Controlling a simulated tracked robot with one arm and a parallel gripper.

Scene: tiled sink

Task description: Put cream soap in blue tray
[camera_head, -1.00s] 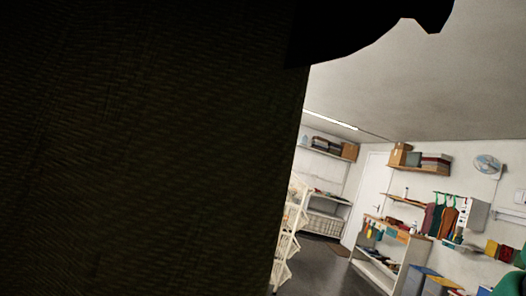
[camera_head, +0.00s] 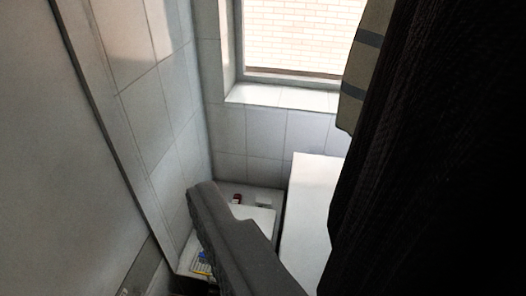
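A dark grey, angular part, which looks like part of my gripper (camera_head: 235,240), reaches up from the bottom middle and covers part of the sink corner. I cannot make out two fingertips or whether they are apart. A small blue and yellow thing (camera_head: 203,264) shows at the lower left of this part, partly hidden; I cannot tell whether it is the blue tray. I cannot pick out the cream soap.
White tiled walls (camera_head: 180,110) meet in a corner below a window (camera_head: 300,40). A small red item (camera_head: 237,199) stands in the corner by a white surface (camera_head: 262,216). A white slab (camera_head: 308,215) is to its right. Dark material (camera_head: 440,150) and striped cloth (camera_head: 359,75) block the right side.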

